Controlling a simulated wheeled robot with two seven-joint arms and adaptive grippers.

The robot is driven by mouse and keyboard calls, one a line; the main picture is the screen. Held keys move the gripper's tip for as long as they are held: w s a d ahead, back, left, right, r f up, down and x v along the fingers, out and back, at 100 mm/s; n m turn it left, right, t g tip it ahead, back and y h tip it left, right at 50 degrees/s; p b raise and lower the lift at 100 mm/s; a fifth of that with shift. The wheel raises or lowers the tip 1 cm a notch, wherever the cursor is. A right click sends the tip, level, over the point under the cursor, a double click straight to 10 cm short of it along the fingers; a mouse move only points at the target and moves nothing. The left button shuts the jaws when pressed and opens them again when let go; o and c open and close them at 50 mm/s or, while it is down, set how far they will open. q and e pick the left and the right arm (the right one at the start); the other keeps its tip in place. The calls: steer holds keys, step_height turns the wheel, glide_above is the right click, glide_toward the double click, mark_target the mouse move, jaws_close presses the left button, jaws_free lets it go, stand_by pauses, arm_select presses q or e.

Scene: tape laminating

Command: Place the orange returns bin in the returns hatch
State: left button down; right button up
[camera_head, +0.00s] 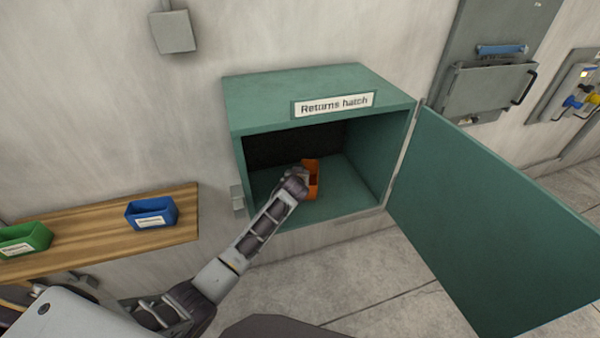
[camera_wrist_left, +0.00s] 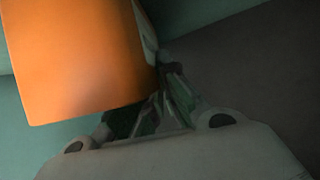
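The orange returns bin (camera_head: 313,178) is inside the returns hatch (camera_head: 320,80), a green box with its door swung open to the right. My left arm reaches into the hatch, and the left gripper (camera_head: 298,174) is at the bin's left side, partly covering it. In the left wrist view the bin (camera_wrist_left: 75,60) fills the upper left. The gripper's fingers (camera_wrist_left: 155,105) close in at its edge and appear shut on it; their tips are partly hidden by the bin. I cannot tell whether the bin touches the hatch floor. My right gripper is not in view.
A wooden shelf (camera_head: 185,227) on the left bears a blue bin (camera_head: 151,213) and a green bin (camera_head: 22,239). The open hatch door (camera_head: 490,220) stands out on the right. Bare hatch floor (camera_head: 345,185) lies right of the orange bin.

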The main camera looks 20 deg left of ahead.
arm_select(q)
steer(key=shift+f, duration=0.1)
steer(key=c, duration=2.1)
jaws_free()
steer(key=o, duration=0.5)
steer(key=shift+c, duration=0.2)
steer(key=b+v, duration=0.1)
steer(key=v, duration=1.1)
